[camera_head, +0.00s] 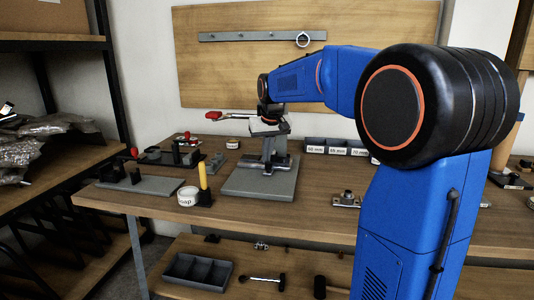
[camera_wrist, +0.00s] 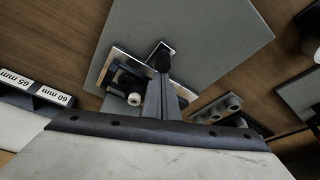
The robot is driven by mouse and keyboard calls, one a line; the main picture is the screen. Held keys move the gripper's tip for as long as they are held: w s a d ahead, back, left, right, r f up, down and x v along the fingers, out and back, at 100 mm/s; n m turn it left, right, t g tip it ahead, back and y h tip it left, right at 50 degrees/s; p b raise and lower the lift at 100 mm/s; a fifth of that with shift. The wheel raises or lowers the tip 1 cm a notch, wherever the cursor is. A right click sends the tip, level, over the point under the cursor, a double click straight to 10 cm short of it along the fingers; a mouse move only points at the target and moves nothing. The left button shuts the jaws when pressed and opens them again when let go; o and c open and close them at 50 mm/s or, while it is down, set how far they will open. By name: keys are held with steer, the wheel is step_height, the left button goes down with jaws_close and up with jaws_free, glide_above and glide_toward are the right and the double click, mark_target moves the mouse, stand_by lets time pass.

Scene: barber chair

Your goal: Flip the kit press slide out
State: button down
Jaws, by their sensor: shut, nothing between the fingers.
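The press stands on a grey base plate (camera_head: 245,185) on the bench, with a dark upright column (camera_head: 268,150) in both views. A flat metal-edged part with a pale round knob (camera_wrist: 132,97) lies low by the column in the wrist view; I cannot tell for sure whether it is the slide. A lever with a red grip (camera_head: 213,115) reaches left from near the press top. My gripper (camera_head: 268,121) is at the press top, shut and empty. Its fingertips are hard to make out, and I cannot tell whether they touch the press.
A white tub (camera_head: 188,196) and a yellow-handled tool (camera_head: 203,178) stand left of the base plate. Labelled bins (camera_head: 337,147) stand behind right. A small fixture with a red knob (camera_head: 135,153) is at the left.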

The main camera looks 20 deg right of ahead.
steer(key=s+a, duration=0.2)
steer(key=s, duration=0.1)
steer(key=s+a, duration=0.2)
steer(key=s, duration=0.1)
steer(key=s+a, duration=0.2)
steer(key=s, duration=0.1)
steer(key=shift+s+a, duration=0.1)
steer(key=shift+a, duration=0.3)
steer(key=shift+s+a, duration=0.3)
steer(key=shift+s, duration=0.2)
steer(key=shift+f, duration=0.1)
